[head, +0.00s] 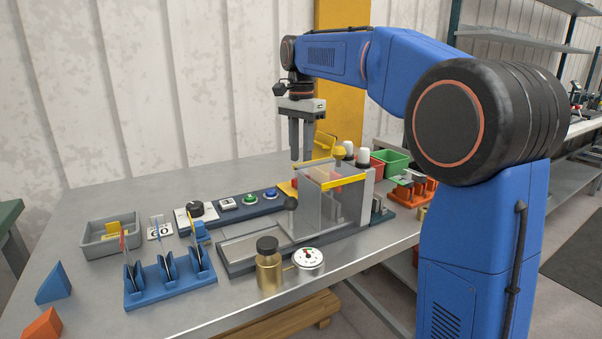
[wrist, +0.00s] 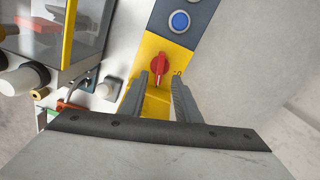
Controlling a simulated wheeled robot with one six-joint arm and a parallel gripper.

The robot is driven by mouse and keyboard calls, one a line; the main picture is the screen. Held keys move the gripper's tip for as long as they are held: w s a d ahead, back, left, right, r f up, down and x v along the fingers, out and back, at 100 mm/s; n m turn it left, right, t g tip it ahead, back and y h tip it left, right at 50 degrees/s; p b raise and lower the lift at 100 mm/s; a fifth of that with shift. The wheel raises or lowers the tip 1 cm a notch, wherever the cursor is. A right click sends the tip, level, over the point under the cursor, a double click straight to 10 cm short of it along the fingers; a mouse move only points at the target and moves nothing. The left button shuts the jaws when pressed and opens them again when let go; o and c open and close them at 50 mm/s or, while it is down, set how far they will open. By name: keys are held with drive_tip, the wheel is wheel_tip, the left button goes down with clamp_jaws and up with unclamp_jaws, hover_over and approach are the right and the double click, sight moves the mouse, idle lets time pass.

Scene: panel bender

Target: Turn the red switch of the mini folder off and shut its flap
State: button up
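The mini folder (head: 325,205) stands on the bench with a clear guard edged in yellow; its guard also shows in the wrist view (wrist: 68,35). The red switch (wrist: 159,65) sits on a yellow plate (wrist: 152,45) in the wrist view, its knob roughly in line with the plate's length. In the head view the switch is mostly hidden behind the guard. A yellow panel (head: 324,144) stands raised behind the guard; I cannot tell for certain that it is the flap. My gripper (head: 301,158) points down above the switch area. Its fingers (wrist: 160,82) are apart and empty, just short of the knob.
A dark strip with a green button (head: 250,199) and a blue button (head: 270,193) runs left of the switch. A blue rack (head: 172,287) and grey bin (head: 109,240) are at left.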

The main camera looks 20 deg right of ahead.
drive_tip(key=shift+f, duration=3)
clamp_jaws()
